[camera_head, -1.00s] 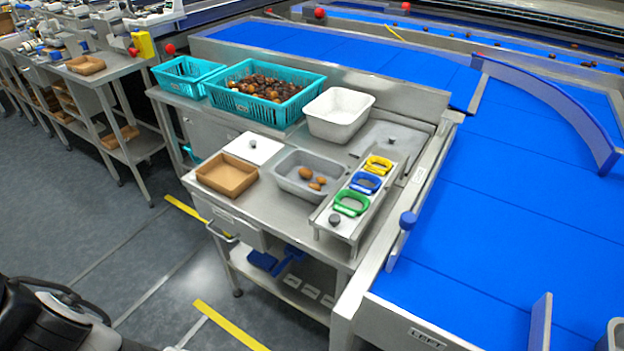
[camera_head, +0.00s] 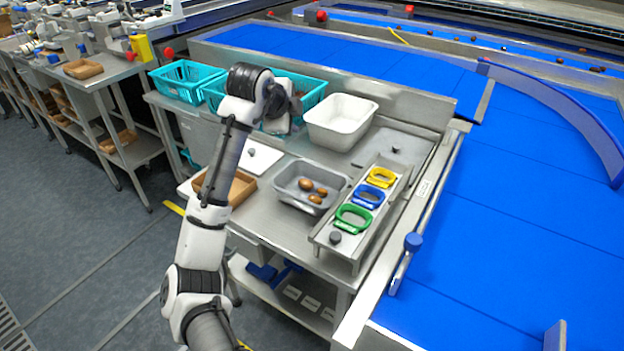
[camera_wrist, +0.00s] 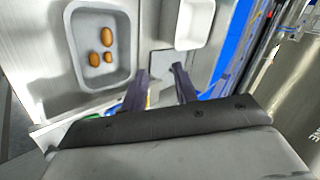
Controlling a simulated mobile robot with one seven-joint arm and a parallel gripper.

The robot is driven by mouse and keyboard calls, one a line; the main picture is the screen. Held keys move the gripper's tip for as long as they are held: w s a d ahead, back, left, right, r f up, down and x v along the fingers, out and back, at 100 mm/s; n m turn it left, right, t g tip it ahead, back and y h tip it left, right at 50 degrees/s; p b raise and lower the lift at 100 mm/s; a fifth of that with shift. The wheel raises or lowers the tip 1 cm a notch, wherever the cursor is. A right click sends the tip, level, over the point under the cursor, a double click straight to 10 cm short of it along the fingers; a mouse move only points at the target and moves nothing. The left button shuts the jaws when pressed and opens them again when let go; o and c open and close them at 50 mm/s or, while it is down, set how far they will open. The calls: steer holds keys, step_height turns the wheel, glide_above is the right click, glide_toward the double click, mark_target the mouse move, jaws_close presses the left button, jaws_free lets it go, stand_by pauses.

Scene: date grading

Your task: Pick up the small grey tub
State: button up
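The small grey tub (camera_head: 294,202) sits on the steel bench in the head view, upright, with three brown dates lying in it. It also shows at the upper left of the wrist view (camera_wrist: 84,28). My gripper (camera_wrist: 160,86) is open and empty in the wrist view, its two fingers spread apart. It hangs above the bench, apart from the tub, and the tub lies to the left of the fingers there. In the head view my arm reaches over the bench left of the tub; the fingertips are hard to make out.
A white tub (camera_head: 340,128) stands behind the grey tub. A rack with green, blue and yellow rings (camera_head: 345,240) is close on its right. A brown tray (camera_head: 243,188), partly behind my arm, and a white scale (camera_head: 262,160) are at its left. Teal crates (camera_head: 180,88) stand behind.

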steer(key=s+f+m+g+y, duration=0.35)
steer(key=f+g, duration=0.35)
steer(key=f, duration=0.3)
steer(key=p, duration=0.2)
glide_above(298, 205)
steer(key=shift+m, duration=0.45)
steer(key=f, duration=0.8)
steer(key=shift+s+a+f, duration=0.1)
steer(key=shift+s+a, duration=0.1)
steer(key=shift+a, duration=0.2)
steer(key=shift+w+d+f+p, duration=0.2)
steer(key=shift+f+p, duration=0.25)
steer(key=shift+f, duration=1)
steer(key=shift+w+d+f+p, duration=0.15)
steer(key=shift+f+p, duration=0.3)
steer(key=shift+f, duration=1)
steer(key=shift+s, duration=0.1)
jaws_close()
